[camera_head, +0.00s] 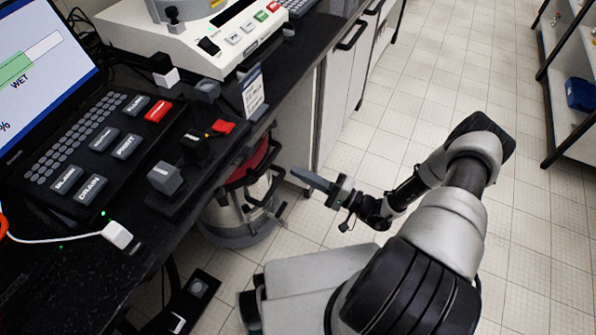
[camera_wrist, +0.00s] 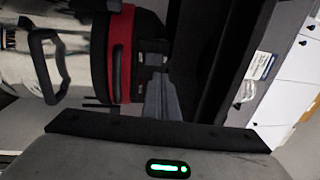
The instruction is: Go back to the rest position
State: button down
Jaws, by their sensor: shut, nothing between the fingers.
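My gripper (camera_head: 322,183) is at the end of my arm, over the floor beside the dark worktop, with its fingers pointing left toward the bench. Its fingers are together and nothing shows between them. In the wrist view the closed fingers of my gripper (camera_wrist: 161,98) show at the middle. A metal vessel with a red and black band (camera_head: 243,205) stands on the floor under the bench, just left of my gripper. It also shows in the wrist view (camera_wrist: 72,60), beside the fingers; I cannot tell the exact gap.
The dark worktop (camera_head: 75,258) carries a screen, a control panel with keys (camera_head: 95,150) and a white instrument (camera_head: 190,45). White cabinets (camera_head: 337,85) stand under it. A shelf with a blue bin (camera_head: 581,94) is at right. The tiled floor (camera_head: 420,95) between them is clear.

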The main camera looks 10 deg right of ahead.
dwell(0.3)
jog(key=s+a+r+n+g+h, duration=0.1)
jog(key=s+r+n+g+h, duration=0.2)
jog(key=r+g, duration=0.35)
jog(key=s+a+r+n+g+h, duration=0.1)
jog(key=s+r+n+g+h, duration=0.2)
jog(key=r, duration=0.7)
jog(key=s+r+n+g+h, duration=0.25)
jog(key=s+r+g, duration=0.2)
jog(key=r, duration=0.35)
jog(key=s+d+r+m+t+h, duration=0.15)
jog(key=s+r+t+h, duration=0.25)
jog(key=r, duration=0.4)
jog(key=s+d+r+t+h, duration=0.3)
jog(key=s+r+t, duration=0.1)
jog(key=r, duration=0.3)
notch_tip(320, 180, up, 18)
jog(key=p, duration=1.7)
jog(key=shift+d+f, duration=0.15)
